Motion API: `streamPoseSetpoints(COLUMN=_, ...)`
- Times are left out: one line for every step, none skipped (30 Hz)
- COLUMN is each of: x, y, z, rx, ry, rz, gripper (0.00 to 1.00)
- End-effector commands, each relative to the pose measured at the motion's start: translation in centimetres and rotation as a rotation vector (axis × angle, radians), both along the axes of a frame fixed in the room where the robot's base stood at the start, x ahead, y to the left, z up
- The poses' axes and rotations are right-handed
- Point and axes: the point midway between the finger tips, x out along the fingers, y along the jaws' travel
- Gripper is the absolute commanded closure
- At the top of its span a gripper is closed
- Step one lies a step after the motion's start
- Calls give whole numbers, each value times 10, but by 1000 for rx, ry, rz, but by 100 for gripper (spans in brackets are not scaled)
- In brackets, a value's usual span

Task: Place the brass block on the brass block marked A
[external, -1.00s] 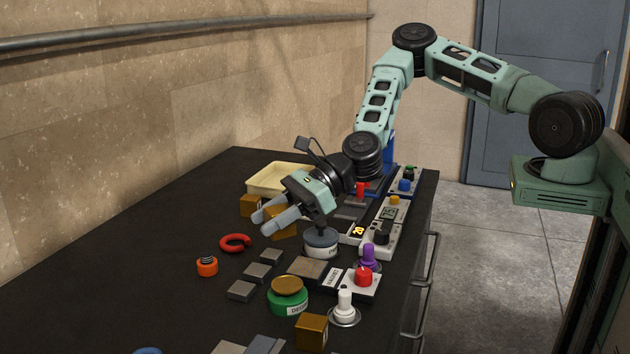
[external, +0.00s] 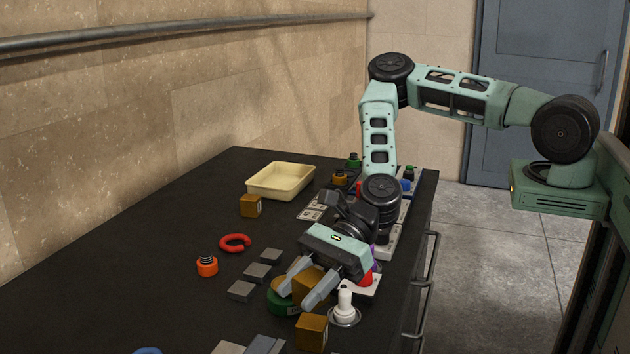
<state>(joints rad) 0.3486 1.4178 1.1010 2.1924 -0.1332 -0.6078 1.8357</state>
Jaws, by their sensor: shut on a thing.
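My gripper (external: 296,296) points down toward the front of the picture, its two fingers on either side of a brass block (external: 307,284), and it is shut on that block. The held block is above or close behind the green round base (external: 281,304); the exact height is hard to tell. A second brass block (external: 311,333) stands on the bench just in front of the gripper, apart from it. A third brass block (external: 250,206) stands farther back near the tray, with a small mark on its side. I cannot read which block bears the A.
The white knob (external: 345,305) stands close to the right of the gripper, and a red button (external: 365,280) is behind it. Grey blocks (external: 241,291), an orange threaded piece (external: 207,266) and a red ring (external: 235,242) lie left. A cream tray (external: 258,188) is at the back.

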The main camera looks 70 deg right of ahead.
Motion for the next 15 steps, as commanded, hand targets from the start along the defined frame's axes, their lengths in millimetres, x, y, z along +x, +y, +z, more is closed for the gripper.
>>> streamPoseSetpoints(x=-1, y=1, z=-6, rx=0, ry=3, rz=0, gripper=100)
streamPoseSetpoints(x=-1, y=1, z=-11, rx=0, ry=3, rz=1, gripper=100)
streamPoseSetpoints(x=-1, y=1, z=-17, rx=0, ry=3, rz=0, gripper=100)
streamPoseSetpoints(x=-1, y=1, z=-21, rx=1, ry=2, rz=0, gripper=100)
streamPoseSetpoints(x=-1, y=1, z=-25, rx=0, ry=4, rz=1, gripper=100)
streamPoseSetpoints(x=-1, y=1, z=-29, rx=1, ry=2, rz=1, gripper=100)
streamPoseSetpoints(x=-1, y=1, z=-32, rx=1, ry=2, rz=0, gripper=100)
streamPoseSetpoints(x=-1, y=1, z=-34, rx=1, ry=2, rz=0, gripper=100)
streamPoseSetpoints(x=-1, y=1, z=-35, rx=1, ry=1, rz=1, gripper=100)
streamPoseSetpoints(x=0, y=1, z=-36, rx=1, ry=0, rz=1, gripper=100)
streamPoseSetpoints(x=0, y=1, z=-36, rx=1, ry=0, rz=0, gripper=100)
streamPoseSetpoints(x=0, y=1, z=-36, rx=1, ry=0, rz=0, gripper=100)
streamPoseSetpoints(x=0, y=0, z=-36, rx=1, ry=0, rz=0, gripper=100)
streamPoseSetpoints(x=0, y=0, z=-36, rx=1, ry=0, rz=0, gripper=100)
streamPoseSetpoints(x=0, y=0, z=-36, rx=1, ry=0, rz=0, gripper=100)
